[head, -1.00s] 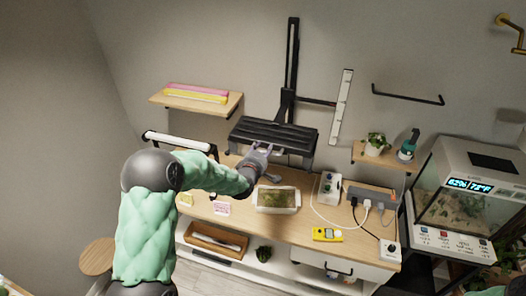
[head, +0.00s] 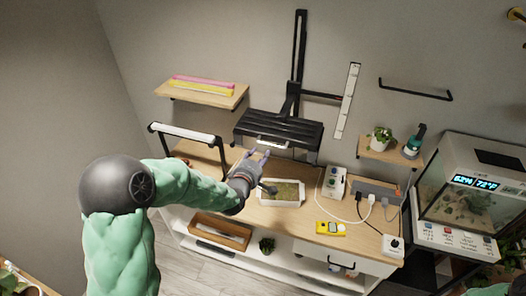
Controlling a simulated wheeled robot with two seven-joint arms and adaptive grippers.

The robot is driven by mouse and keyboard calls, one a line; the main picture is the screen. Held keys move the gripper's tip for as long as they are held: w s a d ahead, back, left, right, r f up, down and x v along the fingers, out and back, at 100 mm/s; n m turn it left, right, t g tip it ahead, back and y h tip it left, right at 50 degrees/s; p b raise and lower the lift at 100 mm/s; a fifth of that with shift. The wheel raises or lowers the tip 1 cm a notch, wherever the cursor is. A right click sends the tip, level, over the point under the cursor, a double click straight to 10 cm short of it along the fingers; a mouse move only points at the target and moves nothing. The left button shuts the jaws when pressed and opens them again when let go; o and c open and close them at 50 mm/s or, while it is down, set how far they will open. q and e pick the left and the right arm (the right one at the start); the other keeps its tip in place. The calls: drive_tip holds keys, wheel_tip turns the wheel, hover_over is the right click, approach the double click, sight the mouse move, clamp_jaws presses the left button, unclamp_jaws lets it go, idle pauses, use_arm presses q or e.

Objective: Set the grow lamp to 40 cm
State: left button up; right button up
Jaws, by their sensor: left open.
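The grow lamp (head: 278,130) is a black slatted hood with a pale front handle (head: 268,143). It hangs above the bench from a black vertical rail (head: 299,50) on the wall. A thin black arm (head: 320,96) runs right from its bracket to a white upright scale (head: 347,100); its marks are too small to read. My left gripper (head: 260,155) is open and empty, just below and in front of the handle. A small gap seems to lie between the fingertips and the handle. My right gripper is not in view.
A planted tray (head: 281,203) sits on the bench below the lamp. A white bar lamp (head: 186,132) stands left, near my forearm. A power strip (head: 376,189), cables and a yellow meter (head: 330,229) lie right. A glass terrarium (head: 468,190) stands far right.

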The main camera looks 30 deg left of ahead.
use_arm(q)
drive_tip(key=shift+v, duration=0.95)
drive_tip(key=shift+f, duration=0.15)
drive_tip(key=s+d+f+m+g+h+b, duration=0.25)
drive_tip(key=d+f, duration=0.25)
drive_tip(key=f, duration=0.6)
drive_tip(key=s+d+f+m+g+h+b, duration=0.1)
drive_tip(key=d+f+m+g+b, duration=0.3)
drive_tip(key=f, duration=0.7)
drive_tip(key=s+d+f+m+g+h+b, duration=0.1)
drive_tip(key=s+d+f+m+h+b, duration=0.15)
drive_tip(key=d+f, duration=0.55)
drive_tip(key=s+d+f+m+g+b, duration=0.3)
drive_tip(key=s+d+f+m, duration=0.1)
drive_tip(key=s+f, duration=0.4)
drive_tip(key=s+d+f+m+g+h+b, duration=0.1)
drive_tip(key=s+d+f+m+g+b, duration=0.2)
drive_tip(key=s+f, duration=0.6)
drive_tip(key=d+f+m+g, duration=0.1)
drive_tip(key=d+f+m, duration=0.1)
drive_tip(key=d+f, duration=0.1)
drive_tip(key=shift+f+h+b, duration=0.3)
drive_tip(key=shift+f+b, duration=0.1)
drive_tip(key=shift+f, duration=0.4)
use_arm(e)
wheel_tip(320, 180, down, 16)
